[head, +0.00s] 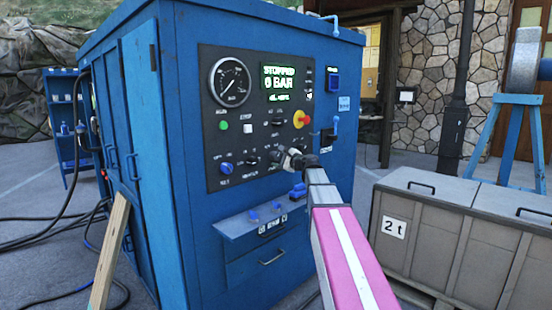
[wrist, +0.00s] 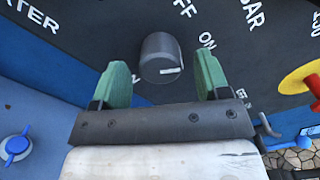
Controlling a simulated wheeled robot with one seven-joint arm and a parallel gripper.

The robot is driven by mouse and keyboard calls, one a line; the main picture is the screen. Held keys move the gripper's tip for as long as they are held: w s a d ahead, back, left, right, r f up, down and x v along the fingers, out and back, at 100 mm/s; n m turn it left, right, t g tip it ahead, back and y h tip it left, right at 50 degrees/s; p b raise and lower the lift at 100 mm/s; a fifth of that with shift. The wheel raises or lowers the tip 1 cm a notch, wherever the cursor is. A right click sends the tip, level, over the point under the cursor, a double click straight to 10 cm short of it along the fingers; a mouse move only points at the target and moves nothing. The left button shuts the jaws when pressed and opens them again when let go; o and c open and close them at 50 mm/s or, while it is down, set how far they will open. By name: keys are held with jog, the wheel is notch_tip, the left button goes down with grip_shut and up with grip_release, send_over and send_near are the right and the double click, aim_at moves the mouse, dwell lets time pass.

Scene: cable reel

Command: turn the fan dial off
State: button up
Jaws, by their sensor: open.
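A dark round dial (wrist: 160,58) with a white mark on its rim stands on the black control panel (wrist: 85,40). Its mark points right in the wrist view, towards the printed "ON"; part of an "OFF" label shows above it. I cannot read a fan label on it. My gripper (wrist: 162,78) is open, its green fingers on either side of the dial with a gap to each. In the head view my gripper (head: 289,158) is at the panel's lower right and hides this dial.
The panel also carries a gauge (head: 231,82), a display reading "STOPPED 0 BAR" (head: 284,78), a red and yellow knob (head: 301,119) close to my gripper, and a blue knob (head: 226,168). A blue shelf (head: 245,222) juts out below. Grey crates (head: 425,240) stand right.

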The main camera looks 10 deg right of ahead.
jog(key=shift+x, duration=1.05)
jog(key=c, duration=0.9)
jog(key=shift+n, duration=0.3)
jog(key=n, duration=0.5)
jog(key=shift+f, duration=0.1)
jog(key=n, duration=0.6)
jog(key=shift+n, duration=0.3)
